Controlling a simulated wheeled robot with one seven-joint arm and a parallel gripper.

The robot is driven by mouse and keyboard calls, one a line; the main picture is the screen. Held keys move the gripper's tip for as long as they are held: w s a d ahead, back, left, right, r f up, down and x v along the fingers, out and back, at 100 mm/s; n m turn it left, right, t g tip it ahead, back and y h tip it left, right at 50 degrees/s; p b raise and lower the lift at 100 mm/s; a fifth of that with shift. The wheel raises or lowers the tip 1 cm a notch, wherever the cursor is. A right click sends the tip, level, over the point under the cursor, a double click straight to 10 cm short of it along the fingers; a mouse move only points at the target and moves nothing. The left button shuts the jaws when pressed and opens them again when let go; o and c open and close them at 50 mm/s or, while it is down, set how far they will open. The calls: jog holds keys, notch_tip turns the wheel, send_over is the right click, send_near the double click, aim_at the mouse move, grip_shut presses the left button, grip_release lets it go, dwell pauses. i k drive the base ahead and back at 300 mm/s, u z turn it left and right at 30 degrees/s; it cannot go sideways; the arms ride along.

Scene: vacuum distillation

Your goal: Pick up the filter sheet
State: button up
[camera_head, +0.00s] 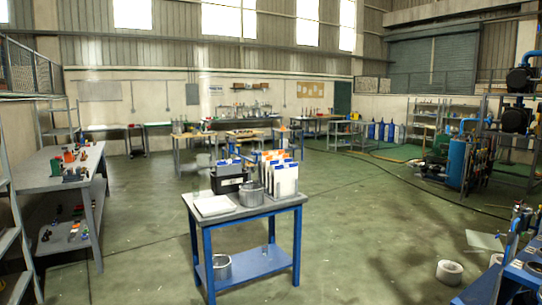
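A small blue-legged table (258,213) with a grey top stands in the middle of the hall. A flat white sheet-like piece (214,205) lies at the left front of its top. Several upright white sheets or folders (285,181) with blue and orange parts stand in a row at the right of the top. I cannot tell for sure which of these is the filter sheet. A metal pot (251,195) stands between them. My gripper is not in view.
A black bin (229,179) with blue items stands at the table's back left. Another pot (221,267) is on the lower shelf. A long grey bench (50,170) is at left; pumps and a blue tank (457,162) are at right. White rolls (449,272) lie on the floor.

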aim_at(287, 174)
jog(key=u, duration=0.5)
jog(key=k, duration=0.6)
jog(key=u, duration=0.35)
jog(key=i, duration=1.3)
jog(key=z, duration=0.75)
jog(key=i, duration=1.7)
jog(key=z, duration=0.45)
jog(key=i, duration=1.9)
